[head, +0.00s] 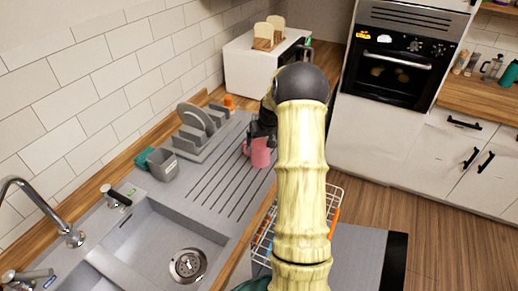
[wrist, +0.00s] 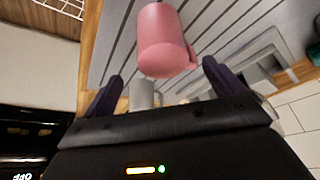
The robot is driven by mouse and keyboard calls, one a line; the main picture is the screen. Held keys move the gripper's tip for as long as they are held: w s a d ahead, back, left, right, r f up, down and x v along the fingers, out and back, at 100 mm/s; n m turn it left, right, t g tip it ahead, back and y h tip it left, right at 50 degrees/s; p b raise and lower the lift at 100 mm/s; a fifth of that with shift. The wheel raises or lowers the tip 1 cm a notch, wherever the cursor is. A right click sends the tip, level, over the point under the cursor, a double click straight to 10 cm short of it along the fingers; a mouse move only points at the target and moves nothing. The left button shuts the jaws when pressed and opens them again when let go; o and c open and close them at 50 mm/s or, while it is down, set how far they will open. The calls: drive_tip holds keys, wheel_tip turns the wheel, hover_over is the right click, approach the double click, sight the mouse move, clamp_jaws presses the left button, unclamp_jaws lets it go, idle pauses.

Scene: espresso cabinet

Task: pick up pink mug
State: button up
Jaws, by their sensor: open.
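The pink mug (head: 261,153) stands on the ribbed drainboard (head: 222,183) beside the sink, partly behind my arm in the head view. In the wrist view the pink mug (wrist: 163,38) is ahead of my gripper (wrist: 160,88), between and beyond its two dark fingers, with its handle toward the right. My gripper is open and empty. In the head view my gripper (head: 262,128) is mostly hidden by my arm, close to the mug. I cannot tell from these views whether a finger touches it.
A grey dish rack (head: 203,130) with plates stands behind the drainboard. A white toaster (head: 265,65) is at the back, and a wire basket (head: 300,220) is below the counter's right edge.

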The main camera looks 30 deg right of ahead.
sight(261, 144)
drive_tip(key=shift+x, duration=1.15)
drive_tip(key=shift+w, duration=0.1)
drive_tip(key=shift+p, duration=0.3)
drive_tip(key=shift+a+p+x, duration=0.15)
drive_tip(key=shift+p+x, duration=0.5)
drive_tip(key=shift+x, duration=0.65)
drive_tip(key=shift+a+p+x, duration=0.1)
drive_tip(key=shift+p+x, duration=0.5)
drive_tip(key=shift+x, duration=0.7)
drive_tip(key=shift+r, duration=0.1)
drive_tip(key=c, duration=1.3)
wheel_tip(261, 144, up, 10)
drive_tip(key=b, duration=0.3)
drive_tip(key=shift+c, duration=0.2)
